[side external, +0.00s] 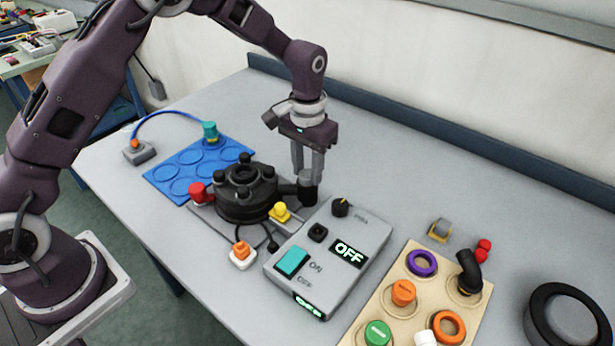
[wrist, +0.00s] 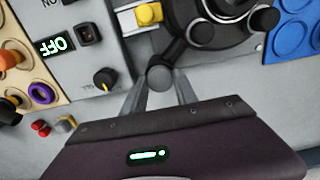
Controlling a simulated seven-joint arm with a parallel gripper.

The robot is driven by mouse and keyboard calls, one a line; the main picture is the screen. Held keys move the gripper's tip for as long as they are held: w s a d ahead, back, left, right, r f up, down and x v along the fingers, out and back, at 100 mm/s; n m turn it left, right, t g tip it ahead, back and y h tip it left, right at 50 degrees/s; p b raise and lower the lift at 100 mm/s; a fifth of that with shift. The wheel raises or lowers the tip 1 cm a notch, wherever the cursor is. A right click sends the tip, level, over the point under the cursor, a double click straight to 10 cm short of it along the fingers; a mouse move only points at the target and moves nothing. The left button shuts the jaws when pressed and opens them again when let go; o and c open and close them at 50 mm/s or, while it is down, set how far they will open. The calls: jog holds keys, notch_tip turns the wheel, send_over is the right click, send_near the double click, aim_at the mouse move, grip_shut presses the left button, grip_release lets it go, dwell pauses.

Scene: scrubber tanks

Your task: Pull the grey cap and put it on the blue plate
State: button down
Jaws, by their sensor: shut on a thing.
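The dark grey cap (side external: 308,188) is at the end of a side port of the black round tank unit (side external: 245,190). My gripper (side external: 308,174) points down with its two fingers shut on the cap. In the wrist view the round top of the cap (wrist: 160,77) shows between the fingertips (wrist: 160,92), beside the black port. I cannot tell whether the cap is still seated on the port. The blue plate (side external: 184,161), with several round recesses, lies behind and left of the tank unit; part of it shows at the wrist view's upper right (wrist: 291,35).
A red cap (side external: 198,193) and a yellow cap (side external: 281,212) are on the tank unit. A teal piece (side external: 210,131) with a blue hose stands at the plate's far edge. A grey control box (side external: 330,256) reading OFF is close to the gripper. A wooden board (side external: 388,296) holds colored parts.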

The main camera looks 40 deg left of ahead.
aim_at(307, 173)
jog(key=shift+r, duration=1.1)
jog(key=shift+r, duration=2.4)
jog(key=shift+a, duration=0.1)
jog(key=s+a+n, duration=0.2)
jog(key=a+n, duration=0.2)
jog(key=a, duration=0.6)
jog(key=s+a+n, duration=0.2)
jog(key=a+n, duration=0.3)
jog(key=a, duration=0.5)
jog(key=s+a+n, duration=0.9)
jog(key=s+a, duration=0.3)
jog(key=a, duration=0.1)
jog(key=f, duration=0.9)
jog(key=shift+a+f, duration=0.15)
jog(key=shift+a, duration=0.25)
jog(key=shift+f, duration=0.3)
